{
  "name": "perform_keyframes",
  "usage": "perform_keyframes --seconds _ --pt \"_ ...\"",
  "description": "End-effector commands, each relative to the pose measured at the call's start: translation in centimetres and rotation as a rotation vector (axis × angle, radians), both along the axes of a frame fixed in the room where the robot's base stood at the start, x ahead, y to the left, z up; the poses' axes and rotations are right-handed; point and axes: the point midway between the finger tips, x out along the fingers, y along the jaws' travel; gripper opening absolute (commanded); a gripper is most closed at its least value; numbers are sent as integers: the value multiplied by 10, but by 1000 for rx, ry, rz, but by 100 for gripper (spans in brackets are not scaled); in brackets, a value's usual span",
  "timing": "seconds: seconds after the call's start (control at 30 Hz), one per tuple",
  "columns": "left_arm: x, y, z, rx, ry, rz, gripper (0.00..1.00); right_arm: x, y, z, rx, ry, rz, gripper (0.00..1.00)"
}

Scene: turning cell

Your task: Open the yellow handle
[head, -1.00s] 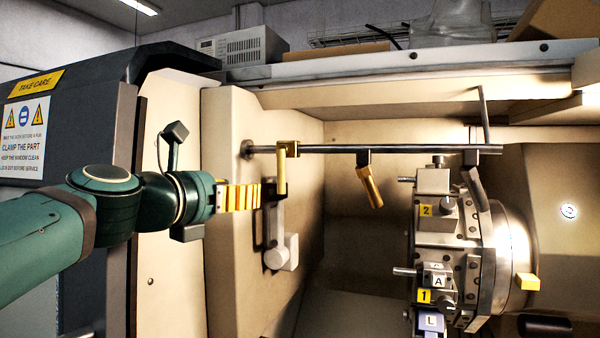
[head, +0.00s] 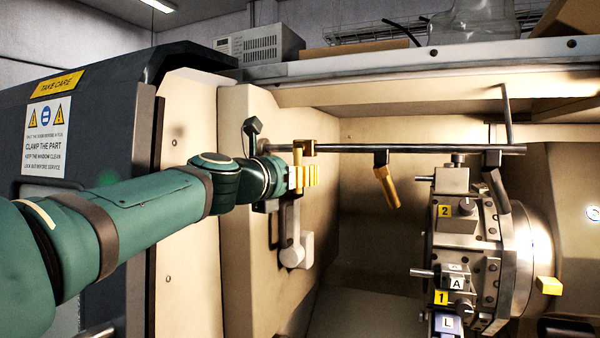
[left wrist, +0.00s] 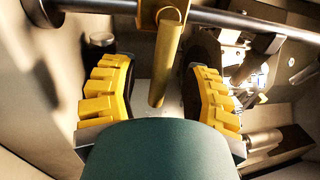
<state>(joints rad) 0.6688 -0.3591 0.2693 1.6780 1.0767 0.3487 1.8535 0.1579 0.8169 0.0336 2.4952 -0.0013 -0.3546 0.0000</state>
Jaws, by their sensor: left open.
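The yellow handle (head: 298,158) hangs down from a clamp on the horizontal rail (head: 350,148). In the left wrist view the handle (left wrist: 168,62) is a plain yellow bar between my two finger pads. My left gripper (head: 307,177) has ridged yellow fingers and is open around the handle, one finger on each side. It also shows in the left wrist view (left wrist: 158,66), with gaps between pads and bar. In the head view the fingers partly cover the handle's lower part. My right gripper is out of view.
A second yellow handle (head: 386,186) hangs tilted farther right on the rail. A turret with numbered labels (head: 462,235) and a round chuck (head: 530,250) stand at the right. A pale lever (head: 295,250) sits on the wall below my gripper. The machine's cavity below the rail is open.

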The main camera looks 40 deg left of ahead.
Motion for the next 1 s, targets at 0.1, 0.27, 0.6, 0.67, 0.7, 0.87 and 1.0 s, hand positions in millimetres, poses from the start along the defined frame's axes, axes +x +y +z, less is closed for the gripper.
perform_keyframes --seconds 0.1,0.27,0.6,0.67,0.7,0.87,1.0 --pt "8 1 0 0 0 -1 47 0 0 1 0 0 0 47" --pt "11 1 0 0 -1 0 47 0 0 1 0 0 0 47" --pt "10 1 0 0 -1 0 0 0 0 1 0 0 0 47" --pt "10 1 0 0 -1 0 0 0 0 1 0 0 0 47" --pt "10 1 0 0 -1 0 0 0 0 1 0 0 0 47" --pt "12 1 0 -2 -1 -1 0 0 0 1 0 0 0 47" --pt "18 1 0 -18 -5 -1 0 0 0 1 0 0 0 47"
